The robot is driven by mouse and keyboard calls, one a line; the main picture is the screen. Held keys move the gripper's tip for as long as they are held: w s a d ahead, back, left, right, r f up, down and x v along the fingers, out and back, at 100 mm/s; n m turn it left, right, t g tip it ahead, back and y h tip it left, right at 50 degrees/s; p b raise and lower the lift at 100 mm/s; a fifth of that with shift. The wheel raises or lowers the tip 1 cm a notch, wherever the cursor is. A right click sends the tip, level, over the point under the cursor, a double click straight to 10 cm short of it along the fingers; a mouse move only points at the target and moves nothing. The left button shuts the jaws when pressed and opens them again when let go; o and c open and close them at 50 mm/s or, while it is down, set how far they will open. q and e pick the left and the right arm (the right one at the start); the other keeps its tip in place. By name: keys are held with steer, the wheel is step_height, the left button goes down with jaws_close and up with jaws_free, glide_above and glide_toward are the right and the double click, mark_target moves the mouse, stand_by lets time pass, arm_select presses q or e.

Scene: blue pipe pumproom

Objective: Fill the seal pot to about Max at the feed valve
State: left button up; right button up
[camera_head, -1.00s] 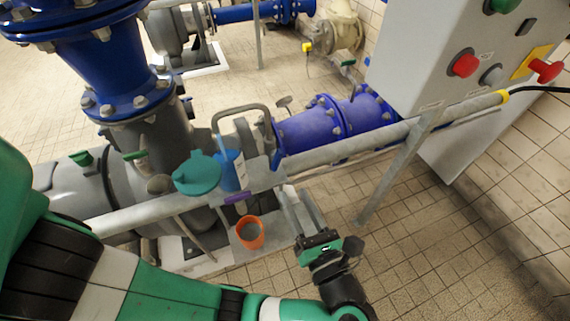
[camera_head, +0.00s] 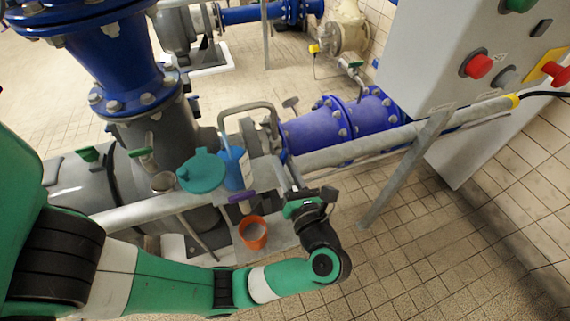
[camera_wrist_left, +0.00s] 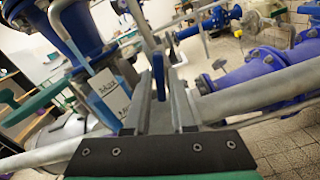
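The seal pot (camera_head: 233,169) is a blue pot with a white label on the front pipe rail. In the left wrist view the pot (camera_wrist_left: 125,72) is left of my fingers, its label reading Max above a second, partly legible mark; I cannot make out the liquid level. A teal lid-like part (camera_head: 202,172) stands left of it. My left gripper (camera_head: 291,174) is right of the pot. In the left wrist view its fingers (camera_wrist_left: 160,75) are apart, with an upright blue lever-like piece (camera_wrist_left: 158,78) between or behind them; contact is unclear. My right gripper is not seen.
An orange cup (camera_head: 252,232) stands on a low metal plate below a purple handle (camera_head: 240,197). Blue flanged piping (camera_head: 325,128) runs behind the rail (camera_head: 370,143). A grey control cabinet (camera_head: 455,85) stands at right. The tiled floor at front right is free.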

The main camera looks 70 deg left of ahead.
arm_select(q)
jaws_close()
steer(key=shift+r, duration=0.1)
steer(key=shift+r+m+p, duration=0.1)
steer(key=shift+m+p, duration=0.7)
steer(key=shift+p, duration=0.05)
steer(key=m+p, duration=0.4)
steer(key=m, duration=0.1)
steer(key=shift+r+p, duration=0.1)
steer(key=shift+p, duration=0.3)
steer(key=m+p, duration=0.3)
steer(key=m, duration=0.1)
steer(key=shift+p, duration=0.4)
steer(key=shift+f+m+p, duration=0.2)
steer(key=shift+m+p, duration=0.85)
steer(key=shift+m, duration=0.55)
steer(key=shift+f, duration=0.1)
